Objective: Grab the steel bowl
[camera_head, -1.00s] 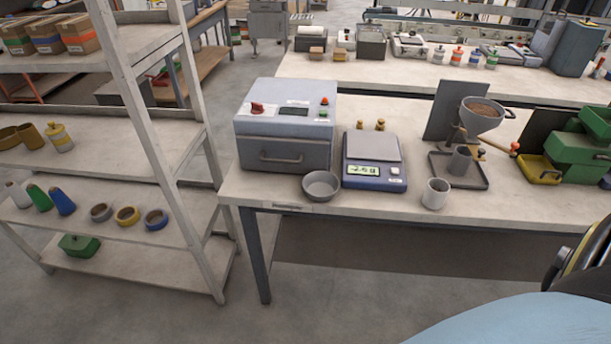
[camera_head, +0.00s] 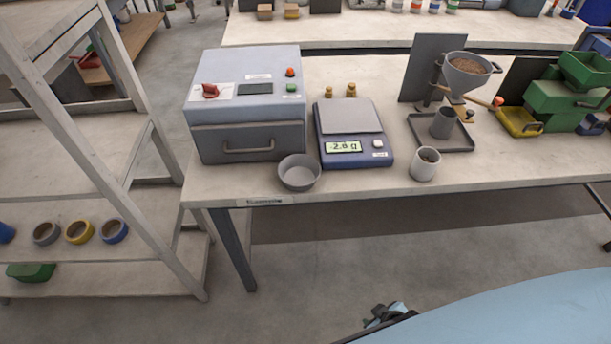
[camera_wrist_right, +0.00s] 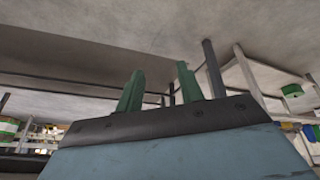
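The steel bowl (camera_head: 299,173) is a small round grey bowl, upright and seemingly empty. It stands near the front edge of the bench (camera_head: 400,192), in front of the grey sealer-like box and left of the scale. My right gripper (camera_head: 388,314) shows small and dark at the bottom of the head view, below and right of the bowl and well apart from it. In the right wrist view its two green fingers (camera_wrist_right: 160,82) stand apart with nothing between them. The bowl is not visible in that view. My left gripper is in neither view.
A grey box with a red knob (camera_head: 250,105) stands behind the bowl. A blue scale (camera_head: 352,150) is close on its right, then a pale cup (camera_head: 425,165) and a funnel stand (camera_head: 465,75). Shelving (camera_head: 100,240) is at left. The floor before the bench is clear.

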